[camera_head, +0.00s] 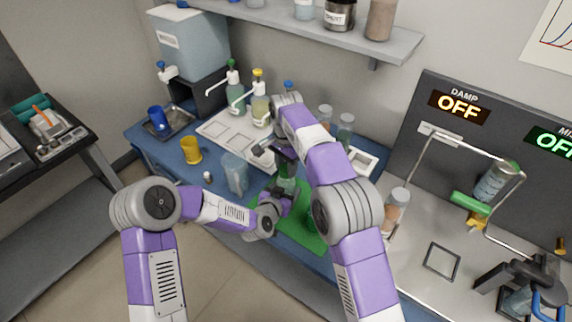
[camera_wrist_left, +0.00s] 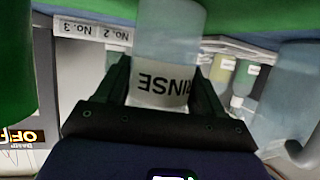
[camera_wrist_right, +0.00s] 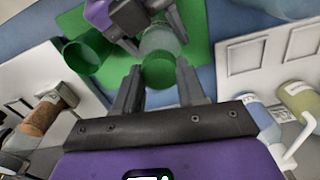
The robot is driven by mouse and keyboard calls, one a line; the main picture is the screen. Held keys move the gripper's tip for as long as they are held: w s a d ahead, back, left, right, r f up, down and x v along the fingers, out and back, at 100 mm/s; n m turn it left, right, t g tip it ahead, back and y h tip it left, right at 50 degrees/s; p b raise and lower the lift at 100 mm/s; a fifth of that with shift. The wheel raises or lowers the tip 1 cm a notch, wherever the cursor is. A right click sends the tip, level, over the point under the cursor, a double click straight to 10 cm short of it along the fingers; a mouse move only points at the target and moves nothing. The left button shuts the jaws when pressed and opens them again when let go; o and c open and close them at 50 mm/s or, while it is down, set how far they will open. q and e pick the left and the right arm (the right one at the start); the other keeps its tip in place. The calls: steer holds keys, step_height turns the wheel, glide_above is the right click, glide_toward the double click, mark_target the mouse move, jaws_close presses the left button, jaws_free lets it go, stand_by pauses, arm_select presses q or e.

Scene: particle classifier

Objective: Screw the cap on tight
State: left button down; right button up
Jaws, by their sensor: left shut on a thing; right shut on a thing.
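A clear bottle with a RINSE label (camera_wrist_left: 158,85) stands between the fingers of my left gripper (camera_wrist_left: 163,95), which is shut on it. In the head view the left gripper (camera_head: 284,194) is low over the green mat (camera_head: 265,218), and the bottle (camera_head: 287,172) is partly hidden by my arms. My right gripper (camera_wrist_right: 160,88) is shut on a green cap (camera_wrist_right: 158,72), directly above the bottle (camera_wrist_right: 160,40) in line with its top. I cannot tell how far the cap is seated. In the head view the right gripper (camera_head: 277,153) is above the left.
A green cup (camera_wrist_right: 86,54) is on the mat close to both grippers. A clear beaker (camera_head: 235,174) and yellow cup (camera_head: 191,151) are to the left. Pump bottles (camera_head: 236,95) stand behind on a white tray (camera_head: 213,126). A wire-framed machine (camera_head: 480,195) is at right.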

steer(key=o, duration=1.3)
steer(key=shift+c, duration=0.2)
steer(key=shift+r, duration=0.1)
steer(key=shift+r, duration=3.7)
arm_select(q)
steer(key=shift+c, duration=0.2)
jaws_free()
